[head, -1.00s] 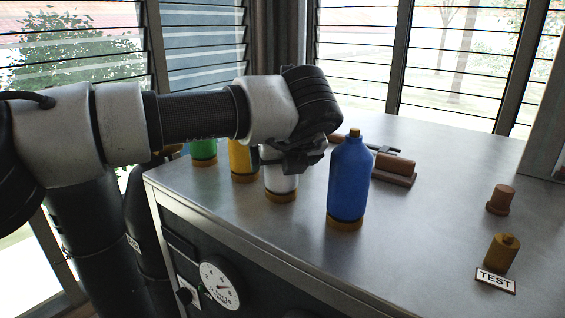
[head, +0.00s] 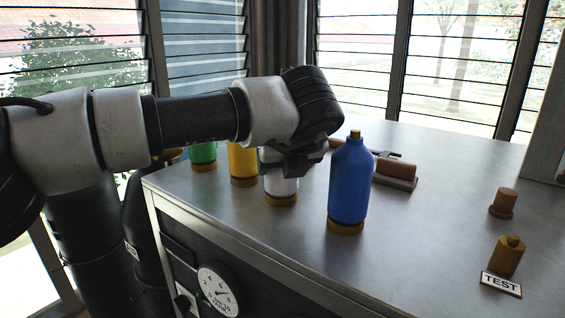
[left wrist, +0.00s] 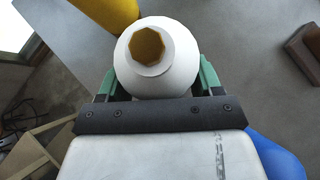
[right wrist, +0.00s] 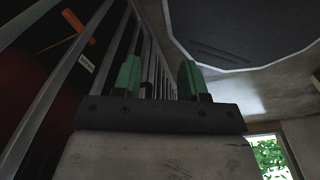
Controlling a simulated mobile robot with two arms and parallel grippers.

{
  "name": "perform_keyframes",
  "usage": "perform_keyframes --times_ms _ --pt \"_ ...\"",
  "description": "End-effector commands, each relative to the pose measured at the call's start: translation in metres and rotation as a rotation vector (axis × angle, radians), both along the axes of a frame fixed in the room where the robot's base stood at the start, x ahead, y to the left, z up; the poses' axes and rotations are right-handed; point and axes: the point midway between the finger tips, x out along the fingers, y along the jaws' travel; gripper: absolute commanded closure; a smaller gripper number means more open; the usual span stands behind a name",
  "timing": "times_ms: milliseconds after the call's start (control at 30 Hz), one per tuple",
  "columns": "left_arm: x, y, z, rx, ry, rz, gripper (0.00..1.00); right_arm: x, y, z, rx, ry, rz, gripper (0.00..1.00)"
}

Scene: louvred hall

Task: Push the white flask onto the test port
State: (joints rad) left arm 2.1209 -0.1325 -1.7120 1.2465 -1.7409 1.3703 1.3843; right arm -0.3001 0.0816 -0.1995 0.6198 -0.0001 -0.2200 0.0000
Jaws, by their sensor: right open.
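The white flask (head: 281,188) stands upright on an amber base on the metal bench, partly hidden by my left gripper. In the left wrist view the flask (left wrist: 175,62) shows from above with its amber top. My left gripper (head: 287,165) is shut on it, a green finger against each side. The test port (head: 508,257) is an amber stub behind the TEST label (head: 501,284) at the bench's right, well apart from the flask. My right gripper (right wrist: 158,80) is open and empty, away from the bench top.
The blue flask (head: 349,182) stands right of the white one, between it and the test port. Yellow (head: 242,160) and green (head: 203,154) flasks stand to the left. A brown stub (head: 503,202) and a brown block (head: 396,172) are farther back. A gauge (head: 217,291) is on the bench front.

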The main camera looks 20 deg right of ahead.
Motion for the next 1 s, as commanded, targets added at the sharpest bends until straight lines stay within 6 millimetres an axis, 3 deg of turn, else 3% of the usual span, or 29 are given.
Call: perform_keyframes --times_ms 33,367,1000 --pt "0.000 0.001 -0.009 0.011 0.014 0.002 0.48 0.000 0.000 -0.001 0.000 0.000 0.000 0.57" --pt "0.001 0.001 -0.009 0.011 0.014 0.003 0.99 0.000 0.003 -0.001 0.003 0.000 -0.001 0.57" --pt "0.001 0.001 0.014 0.005 0.006 0.003 1.00 0.000 0.003 -0.001 0.003 0.000 -0.001 0.57"
